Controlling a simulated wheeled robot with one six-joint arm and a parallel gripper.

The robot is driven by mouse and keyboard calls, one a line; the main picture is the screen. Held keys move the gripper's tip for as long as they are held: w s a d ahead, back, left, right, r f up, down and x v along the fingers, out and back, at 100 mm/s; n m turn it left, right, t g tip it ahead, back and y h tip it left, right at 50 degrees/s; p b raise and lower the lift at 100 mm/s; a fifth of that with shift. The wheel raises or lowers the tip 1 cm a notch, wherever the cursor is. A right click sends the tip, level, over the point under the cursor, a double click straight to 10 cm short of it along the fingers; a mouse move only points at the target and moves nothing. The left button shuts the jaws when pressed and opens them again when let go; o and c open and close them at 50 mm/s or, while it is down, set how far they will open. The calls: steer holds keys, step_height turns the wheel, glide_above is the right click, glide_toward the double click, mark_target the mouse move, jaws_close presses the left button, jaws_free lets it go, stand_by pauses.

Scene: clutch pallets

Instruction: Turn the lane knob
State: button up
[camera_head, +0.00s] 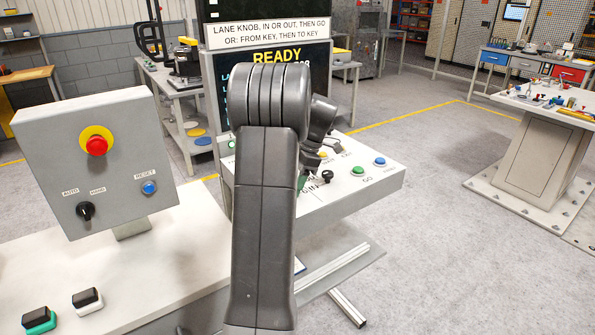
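The sloped white control panel (385,182) stands behind my arm, under a screen reading READY. A small black knob (327,176) shows on it just right of my arm; its pointer direction is too small to read. Its label is mostly hidden, so I cannot confirm it is the lane knob. My gripper (309,163) is small and dark, partly hidden by my arm, close to the panel and just left of and above that black knob. I cannot tell whether it touches anything or whether its fingers are open.
The panel also has a green GO button (358,170), a blue button (380,161) and a yellow button (323,156). A grey box (120,130) with a red emergency button (96,145) stands at left. Clear floor (440,240) lies at right.

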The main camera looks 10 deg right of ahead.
steer(key=v, duration=1.3)
steer(key=shift+r, duration=0.25)
steer(key=shift+f, duration=0.1)
steer(key=x, duration=1.3)
steer(key=shift+f, duration=0.3)
steer(key=shift+r, duration=0.1)
